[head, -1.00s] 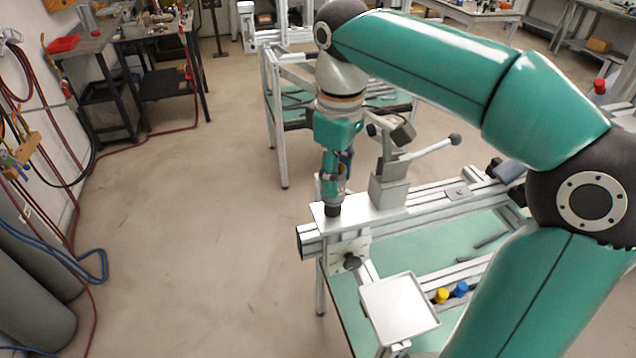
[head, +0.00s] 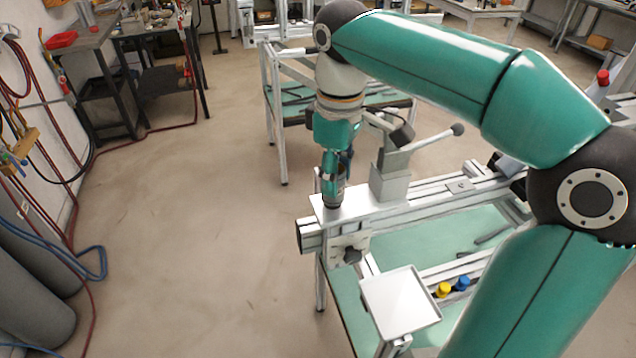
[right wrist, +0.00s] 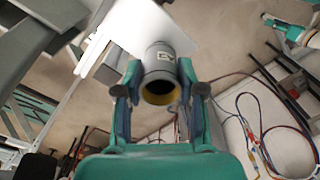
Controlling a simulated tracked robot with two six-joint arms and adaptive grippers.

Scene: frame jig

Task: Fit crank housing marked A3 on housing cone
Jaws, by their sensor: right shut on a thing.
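My right gripper (head: 335,184) is shut on a grey, hollow, round crank housing (head: 334,200), held upright at the left end of the jig's pale plate (head: 365,205). In the right wrist view, the gripper (right wrist: 161,88) has one finger on each side of the housing (right wrist: 160,60). The housing's open near end shows a yellowish inside, and its side has a small pale mark too small to read surely. The cone does not show, and I cannot tell whether the housing touches the plate. At the wrist view's upper right is what looks like my left gripper (right wrist: 270,20), its jaws unclear.
A clamp block with a ball-ended lever (head: 425,139) stands right of the housing on the plate. A white tray (head: 400,302) and yellow (head: 444,289) and blue (head: 461,284) knobs are in front. The floor left of the jig is clear.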

